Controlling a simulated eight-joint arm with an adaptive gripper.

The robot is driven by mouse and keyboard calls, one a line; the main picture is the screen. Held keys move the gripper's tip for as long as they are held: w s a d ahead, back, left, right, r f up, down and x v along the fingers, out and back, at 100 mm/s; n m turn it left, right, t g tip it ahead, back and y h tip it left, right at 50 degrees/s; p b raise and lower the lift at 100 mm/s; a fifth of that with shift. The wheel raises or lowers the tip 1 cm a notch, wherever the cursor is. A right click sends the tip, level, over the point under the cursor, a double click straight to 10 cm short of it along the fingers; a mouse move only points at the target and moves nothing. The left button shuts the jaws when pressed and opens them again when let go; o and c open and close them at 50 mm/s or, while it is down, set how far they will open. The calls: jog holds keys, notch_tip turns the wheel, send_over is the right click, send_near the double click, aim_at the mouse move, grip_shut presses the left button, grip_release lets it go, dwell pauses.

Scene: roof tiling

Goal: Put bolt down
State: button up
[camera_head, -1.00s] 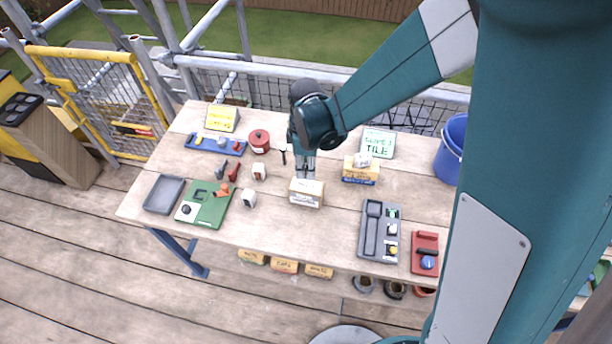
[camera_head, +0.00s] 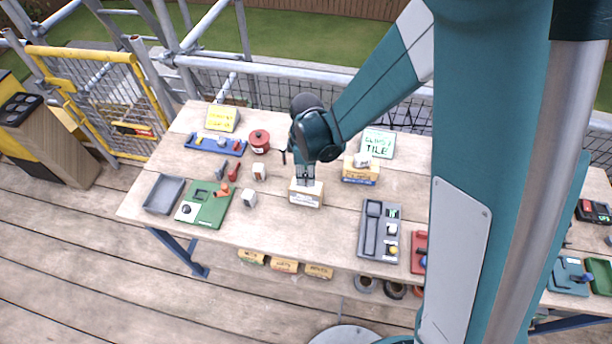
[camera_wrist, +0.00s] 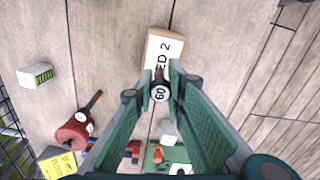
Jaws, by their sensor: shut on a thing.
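My gripper (camera_head: 305,181) is over the middle of the table, at the back edge of a small cardboard box with a white label (camera_head: 306,195). In the wrist view my gripper (camera_wrist: 160,84) is shut on the bolt (camera_wrist: 160,92), whose round pale head reads "60". The bolt's shank is mostly hidden. The labelled box (camera_wrist: 157,50), with "ED 2" readable, lies right by the bolt in the wrist view. I cannot tell whether the bolt touches it. In the head view the bolt is too small to make out.
A second cardboard box (camera_head: 360,176) with a white item on top stands to the right.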

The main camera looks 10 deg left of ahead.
jog(key=shift+f, duration=0.2)
jog(key=o, duration=0.9)
jog(key=shift+c, duration=0.2)
jog(key=shift+r, duration=0.25)
jog(key=shift+r, duration=5.95)
